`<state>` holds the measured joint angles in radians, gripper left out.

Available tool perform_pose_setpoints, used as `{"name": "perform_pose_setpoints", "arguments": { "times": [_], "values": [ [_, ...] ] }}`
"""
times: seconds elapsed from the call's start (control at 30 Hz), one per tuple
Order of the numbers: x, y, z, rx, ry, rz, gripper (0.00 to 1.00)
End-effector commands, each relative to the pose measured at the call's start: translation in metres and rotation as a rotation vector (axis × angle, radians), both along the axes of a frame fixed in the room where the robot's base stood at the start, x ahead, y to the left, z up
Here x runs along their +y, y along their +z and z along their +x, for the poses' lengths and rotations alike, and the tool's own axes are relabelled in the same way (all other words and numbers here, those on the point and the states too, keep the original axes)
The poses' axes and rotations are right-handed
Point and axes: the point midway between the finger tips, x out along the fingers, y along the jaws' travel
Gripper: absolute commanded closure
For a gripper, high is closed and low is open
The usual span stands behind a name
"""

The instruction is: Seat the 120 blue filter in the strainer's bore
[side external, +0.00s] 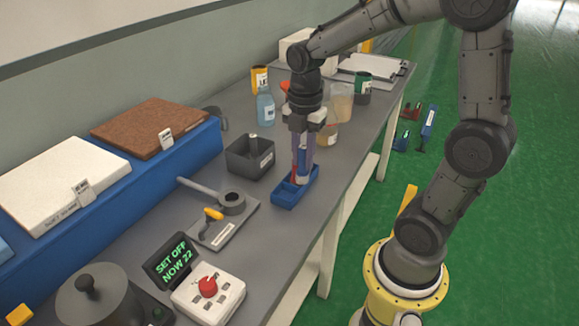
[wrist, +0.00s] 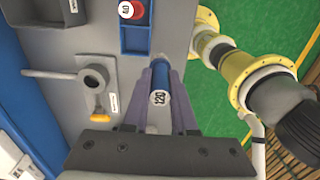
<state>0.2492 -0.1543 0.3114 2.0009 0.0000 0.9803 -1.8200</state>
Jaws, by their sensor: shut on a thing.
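The blue filter (wrist: 161,80) has a white end marked 120 and sits between the fingers of my gripper (wrist: 160,73) in the wrist view. My gripper is shut on it. In the side view my gripper (side external: 302,172) points down over the blue tray (side external: 284,198); its fingers largely hide the filter there. The strainer (side external: 233,203) is a grey ring with an open bore and a long handle, on a grey plate. In the wrist view the strainer (wrist: 95,78) is left of my gripper, apart from the filter, and its bore looks empty.
A red filter marked 40 (wrist: 131,9) stands in the blue tray (wrist: 134,49). A yellow-handled part (side external: 212,213) lies on the strainer's plate. A dark grey bin (side external: 249,158) is behind, a control box (side external: 208,296) in front. Bottles and jars stand beyond my gripper.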

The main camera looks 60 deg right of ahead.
Motion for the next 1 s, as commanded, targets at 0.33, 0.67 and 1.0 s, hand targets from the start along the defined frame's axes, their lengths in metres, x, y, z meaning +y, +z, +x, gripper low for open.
{"name": "perform_pose_setpoints", "arguments": {
  "times": [0.33,0.67,1.0],
  "values": [
    [0.017,0.028,-0.066,0.000,0.000,0.000,1.00],
    [0.024,0.051,-0.055,-0.024,0.107,-0.006,1.00],
    [0.072,0.055,0.012,-0.008,0.373,-0.002,1.00]
  ]
}}
